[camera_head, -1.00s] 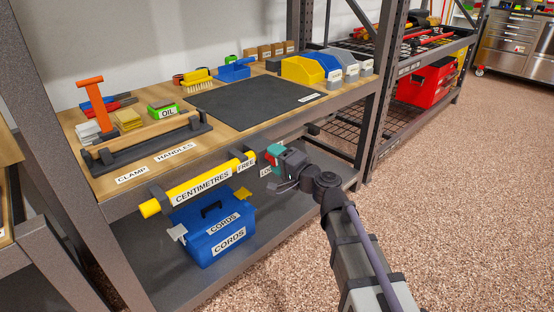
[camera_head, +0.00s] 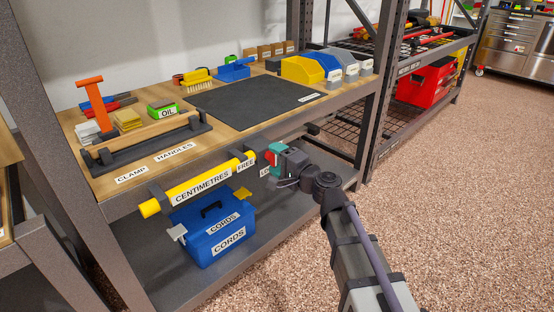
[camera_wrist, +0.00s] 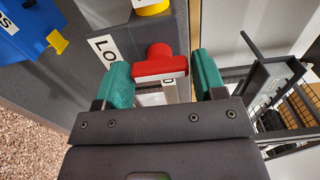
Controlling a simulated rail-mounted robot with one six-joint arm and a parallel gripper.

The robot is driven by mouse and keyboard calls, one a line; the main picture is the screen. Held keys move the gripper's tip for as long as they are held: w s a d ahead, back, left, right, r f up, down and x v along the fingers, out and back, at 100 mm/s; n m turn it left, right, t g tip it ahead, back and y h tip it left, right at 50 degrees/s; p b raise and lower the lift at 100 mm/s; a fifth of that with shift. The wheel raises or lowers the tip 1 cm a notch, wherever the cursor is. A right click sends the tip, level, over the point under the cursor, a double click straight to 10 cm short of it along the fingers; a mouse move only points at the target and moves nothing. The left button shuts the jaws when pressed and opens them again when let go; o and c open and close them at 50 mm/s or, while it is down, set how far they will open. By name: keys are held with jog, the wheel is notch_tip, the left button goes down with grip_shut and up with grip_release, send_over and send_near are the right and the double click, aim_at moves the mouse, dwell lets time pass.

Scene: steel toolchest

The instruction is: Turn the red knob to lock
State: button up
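The red knob (camera_wrist: 160,62) shows in the wrist view between the two teal fingertips of my gripper (camera_wrist: 163,78). Its wide bar lies crosswise, one end close to each finger. The fingers are spread apart; whether either touches the knob I cannot tell. In the head view the red knob (camera_head: 270,157) shows just left of my gripper (camera_head: 278,155), at the shelf's front edge beside the yellow tube. A white label (camera_wrist: 104,47) with the letters "LO" is beside the knob; the rest of it is hidden behind my finger.
The yellow "CENTIMETRES" tube (camera_head: 196,187) runs along the shelf front left of the knob. A blue "CORDS" box (camera_head: 213,232) stands on the lower shelf. A steel post (camera_head: 376,90) rises to the right. The floor at right is clear.

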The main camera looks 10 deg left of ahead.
jog(key=shift+o, duration=1.4)
jog(key=v, duration=1)
jog(key=shift+s+d, duration=0.25)
